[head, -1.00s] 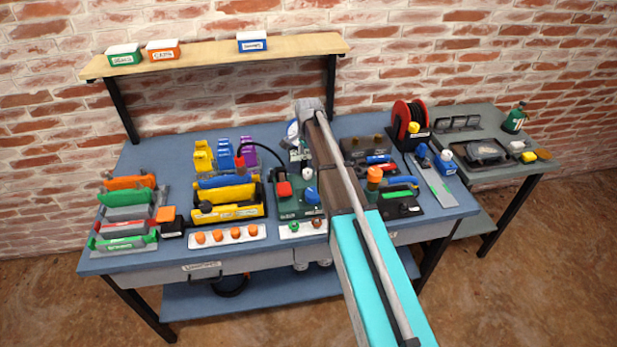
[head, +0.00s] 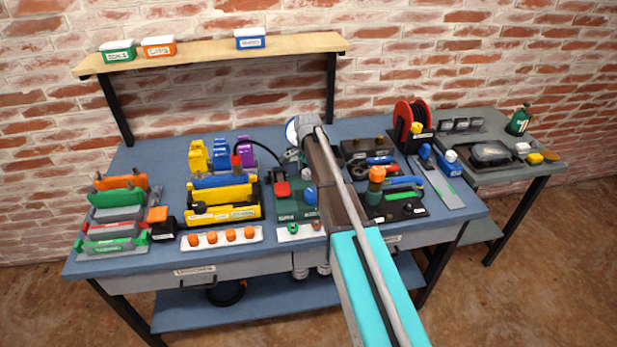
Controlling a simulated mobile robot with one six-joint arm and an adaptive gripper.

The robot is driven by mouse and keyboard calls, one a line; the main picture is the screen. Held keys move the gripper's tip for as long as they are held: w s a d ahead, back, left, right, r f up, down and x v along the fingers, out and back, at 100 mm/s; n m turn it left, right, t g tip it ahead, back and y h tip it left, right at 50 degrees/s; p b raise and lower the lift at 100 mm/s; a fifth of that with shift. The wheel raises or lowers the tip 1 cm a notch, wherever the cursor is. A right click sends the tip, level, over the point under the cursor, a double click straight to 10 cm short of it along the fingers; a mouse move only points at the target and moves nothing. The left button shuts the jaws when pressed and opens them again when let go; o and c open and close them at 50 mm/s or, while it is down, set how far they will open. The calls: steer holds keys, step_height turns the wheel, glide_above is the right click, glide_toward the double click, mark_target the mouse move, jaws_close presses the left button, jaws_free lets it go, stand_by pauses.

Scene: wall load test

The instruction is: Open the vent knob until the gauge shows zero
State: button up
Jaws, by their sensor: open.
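The green test unit (head: 288,207) stands at the middle of the bench, with a red block (head: 282,189) on its left and a blue knob (head: 310,196) on its right, close to my arm. A round white-faced gauge (head: 291,131) with a blue rim shows behind it, partly covered by my arm; its reading is too small to tell. Which part is the vent knob I cannot tell for sure. My gripper (head: 293,157) is only partly seen beside my arm, above the back of the unit. It is open, and its fingertips and any contact are hidden.
Yellow and blue racks (head: 225,196) stand left of the unit, and a strip with orange knobs (head: 222,237) lies in front of them. An orange-topped fixture (head: 377,175) stands close on my arm's right. A red cable reel (head: 410,117) is further right. A black hose arches behind the unit.

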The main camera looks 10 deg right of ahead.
steer(key=shift+f, duration=0.3)
